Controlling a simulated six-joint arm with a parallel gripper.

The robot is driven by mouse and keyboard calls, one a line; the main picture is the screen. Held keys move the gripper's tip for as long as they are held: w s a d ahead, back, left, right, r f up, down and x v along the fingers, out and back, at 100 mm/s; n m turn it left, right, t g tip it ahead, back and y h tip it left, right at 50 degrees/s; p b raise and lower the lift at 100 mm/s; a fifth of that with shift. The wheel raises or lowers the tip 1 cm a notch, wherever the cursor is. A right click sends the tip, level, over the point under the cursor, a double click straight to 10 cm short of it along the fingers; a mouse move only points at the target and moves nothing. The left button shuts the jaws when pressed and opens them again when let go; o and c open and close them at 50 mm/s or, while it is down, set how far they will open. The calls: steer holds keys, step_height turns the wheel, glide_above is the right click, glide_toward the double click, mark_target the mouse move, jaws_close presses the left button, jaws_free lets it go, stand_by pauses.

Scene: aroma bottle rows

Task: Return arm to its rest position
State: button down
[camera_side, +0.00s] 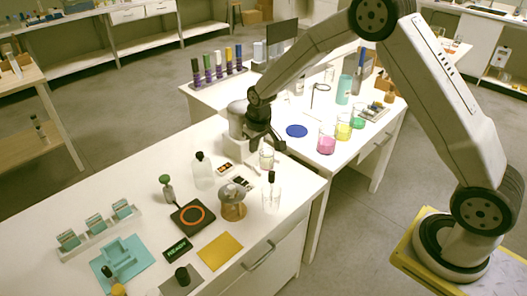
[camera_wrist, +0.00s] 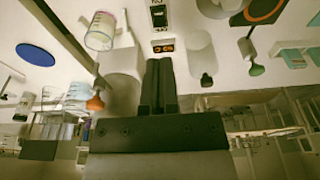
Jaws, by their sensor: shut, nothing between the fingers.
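My gripper (camera_side: 262,144) hangs over the back right part of the near white bench (camera_side: 140,217), beside a white rounded device. In the wrist view my gripper (camera_wrist: 159,62) has its two dark fingers side by side with nothing between them. It is shut and empty. My arm arches from its base at the right, over the second bench, down to the gripper. A small glass beaker (camera_side: 267,157) stands just below the gripper in the side view. The beaker also shows at the upper left of the wrist view (camera_wrist: 100,33).
Near the gripper are a clear bottle (camera_side: 202,172), a glass with a dropper (camera_side: 271,193) and a black plate with an orange ring (camera_side: 193,216). Pink (camera_side: 326,142), yellow (camera_side: 343,130) and green (camera_side: 358,119) beakers stand on the second bench. A blue disc (camera_side: 297,131) lies there too.

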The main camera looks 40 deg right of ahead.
steer(key=s+r, duration=0.3)
steer(key=s, duration=0.9)
steer(key=s+r, duration=0.3)
steer(key=s, duration=0.9)
steer(key=shift+a+r+t, duration=0.3)
steer(key=shift+a, duration=0.1)
